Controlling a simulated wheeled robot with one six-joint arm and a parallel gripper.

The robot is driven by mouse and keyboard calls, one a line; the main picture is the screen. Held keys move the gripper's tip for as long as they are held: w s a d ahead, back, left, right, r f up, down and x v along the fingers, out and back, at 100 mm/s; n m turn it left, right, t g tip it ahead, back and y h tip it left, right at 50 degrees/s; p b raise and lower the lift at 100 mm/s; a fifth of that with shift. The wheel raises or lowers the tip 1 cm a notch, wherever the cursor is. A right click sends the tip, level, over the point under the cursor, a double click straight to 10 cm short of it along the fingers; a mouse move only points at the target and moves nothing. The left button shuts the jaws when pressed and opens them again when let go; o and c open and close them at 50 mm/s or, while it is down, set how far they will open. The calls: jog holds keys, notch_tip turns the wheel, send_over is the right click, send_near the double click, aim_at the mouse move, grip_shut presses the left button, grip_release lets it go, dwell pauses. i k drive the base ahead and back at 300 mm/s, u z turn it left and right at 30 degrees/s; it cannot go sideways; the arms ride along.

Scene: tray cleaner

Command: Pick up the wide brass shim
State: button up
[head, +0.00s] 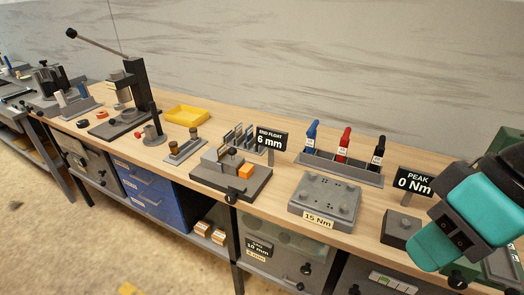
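A small grey stand (184,152) on the bench, left of centre, carries two short brass-brown round pieces, one at its front left (173,147) and one at its back right (193,133). They are too small to tell which, if either, is the wide brass shim. A teal and dark part of my arm fills the lower right. My gripper's fingers cannot be made out, and nothing shows in its grasp.
A yellow tray (187,115) lies behind the stand. A press (138,95) rises at left. Further right are a bolted plate (325,198) and a screwdriver rack (340,169).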

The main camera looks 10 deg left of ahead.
aim_at(222, 152)
jog(key=z, duration=0.05)
jog(key=i, duration=1.05)
jog(key=u, duration=2.15)
